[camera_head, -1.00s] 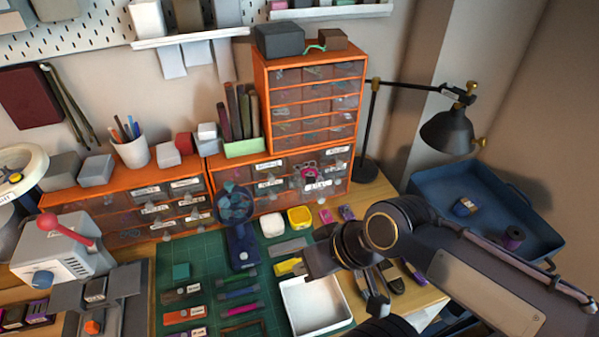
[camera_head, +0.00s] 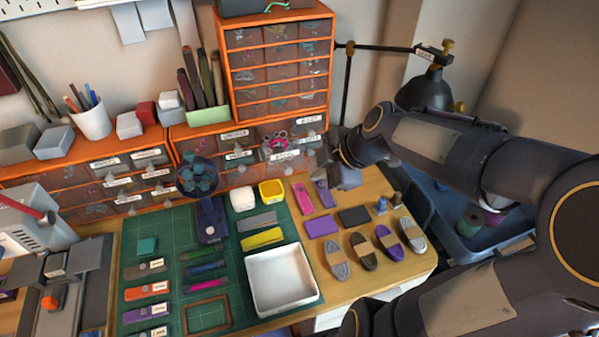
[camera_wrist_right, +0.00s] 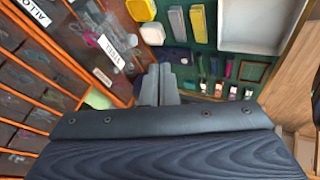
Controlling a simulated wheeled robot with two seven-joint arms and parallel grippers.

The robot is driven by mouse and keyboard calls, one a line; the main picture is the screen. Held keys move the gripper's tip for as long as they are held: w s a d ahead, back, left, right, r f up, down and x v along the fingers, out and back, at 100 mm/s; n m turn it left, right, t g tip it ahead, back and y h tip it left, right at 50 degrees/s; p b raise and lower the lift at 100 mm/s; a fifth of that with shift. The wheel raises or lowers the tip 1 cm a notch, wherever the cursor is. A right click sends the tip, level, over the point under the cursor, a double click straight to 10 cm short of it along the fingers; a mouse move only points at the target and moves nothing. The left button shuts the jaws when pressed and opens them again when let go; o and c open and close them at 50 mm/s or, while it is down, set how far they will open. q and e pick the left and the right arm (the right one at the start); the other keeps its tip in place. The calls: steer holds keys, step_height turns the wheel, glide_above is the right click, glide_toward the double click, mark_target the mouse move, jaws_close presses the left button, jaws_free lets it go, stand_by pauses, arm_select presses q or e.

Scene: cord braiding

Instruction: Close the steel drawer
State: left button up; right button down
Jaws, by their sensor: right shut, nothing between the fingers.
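The steel drawer (camera_head: 285,156) is in the lower row of the orange cabinet, under the tall drawer unit. Its label front stands out from its neighbours and pink contents show behind it, so it looks pulled out. In the right wrist view its front (camera_wrist_right: 120,52) with the STEEL label is left of the fingers. My right gripper (camera_head: 332,170) is shut and empty, just to the right of the drawer fronts, above the bench. Its fingers (camera_wrist_right: 160,84) also show in the wrist view; I cannot tell whether they touch anything. My left gripper is not in view.
A white tray (camera_head: 282,281) stands on the green cutting mat (camera_head: 228,283). Several cord bundles (camera_head: 363,250) lie on the bench to its right. A small fan (camera_head: 198,177) stands before the drawers. A black lamp (camera_head: 427,91) is behind my right arm.

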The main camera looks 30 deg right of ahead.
mark_target(281, 140)
steer(key=w+f+p, duration=0.1)
steer(key=w+f, duration=0.6)
steer(key=w, duration=0.1)
steer(key=shift+w+a+p, duration=0.15)
steer(key=shift+a+p, duration=0.25)
steer(key=shift+a, duration=0.05)
steer(key=w+d, duration=0.1)
steer(key=w, duration=0.3)
steer(key=w+d+b, duration=0.1)
steer(key=w, duration=0.3)
steer(key=w+d, duration=0.1)
steer(key=w, duration=0.3)
steer(key=shift+b, duration=0.35)
steer(key=shift+r, duration=0.1)
